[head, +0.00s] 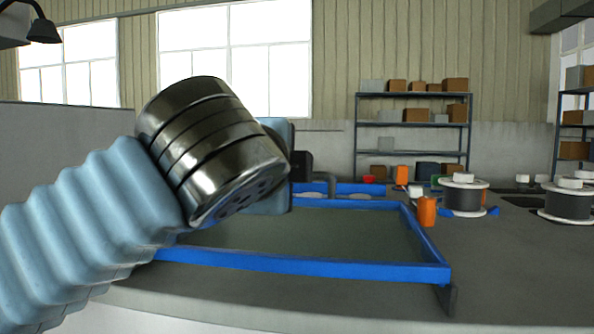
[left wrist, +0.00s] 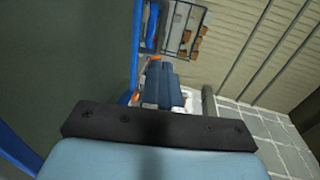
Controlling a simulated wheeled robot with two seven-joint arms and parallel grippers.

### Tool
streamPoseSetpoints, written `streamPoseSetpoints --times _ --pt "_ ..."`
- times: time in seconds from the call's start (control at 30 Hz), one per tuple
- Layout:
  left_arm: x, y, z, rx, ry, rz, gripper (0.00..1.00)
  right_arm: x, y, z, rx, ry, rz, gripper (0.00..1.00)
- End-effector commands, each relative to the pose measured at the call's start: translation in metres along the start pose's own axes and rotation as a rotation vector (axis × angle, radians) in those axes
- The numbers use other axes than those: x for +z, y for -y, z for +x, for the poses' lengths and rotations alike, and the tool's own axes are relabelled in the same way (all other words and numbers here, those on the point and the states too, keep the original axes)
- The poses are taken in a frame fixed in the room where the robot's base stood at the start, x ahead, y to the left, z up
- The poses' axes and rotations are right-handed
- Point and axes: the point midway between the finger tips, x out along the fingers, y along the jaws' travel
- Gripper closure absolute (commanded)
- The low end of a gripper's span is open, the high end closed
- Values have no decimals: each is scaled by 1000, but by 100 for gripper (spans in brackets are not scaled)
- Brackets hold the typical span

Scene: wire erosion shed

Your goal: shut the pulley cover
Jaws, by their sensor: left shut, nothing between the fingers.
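My left arm crosses the left half of the head view. Its metal wrist hides much of what is behind it. My left gripper shows in the left wrist view as a light blue body with a black bar (left wrist: 160,127) across its front. It is shut and holds nothing. I cannot pick out the pulley cover in either view; it may be behind my arm or out of view. My right gripper is in neither view.
A shallow tank with a blue rim (head: 310,265) lies on the grey worktop beyond my arm. An orange container (head: 427,211) and a dark spool with white flanges (head: 464,198) stand right of it. A shelf (head: 412,124) with boxes stands behind. The front-right worktop is clear.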

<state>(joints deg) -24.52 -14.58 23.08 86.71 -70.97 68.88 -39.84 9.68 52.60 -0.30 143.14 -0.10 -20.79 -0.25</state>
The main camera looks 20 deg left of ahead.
Motion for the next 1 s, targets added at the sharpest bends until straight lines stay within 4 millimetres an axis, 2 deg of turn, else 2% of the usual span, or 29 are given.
streamPoseSetpoints --times 0.17,0.5,0.7,0.83,1.0 --pt "0 -1 14 2 1 0 100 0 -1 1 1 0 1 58" --pt "0 0 84 2 2 0 100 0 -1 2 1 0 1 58" --pt "0 0 119 2 2 0 100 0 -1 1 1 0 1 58" --pt "0 0 133 1 0 0 100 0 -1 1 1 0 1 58" --pt "0 0 140 0 0 0 100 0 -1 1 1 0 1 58"
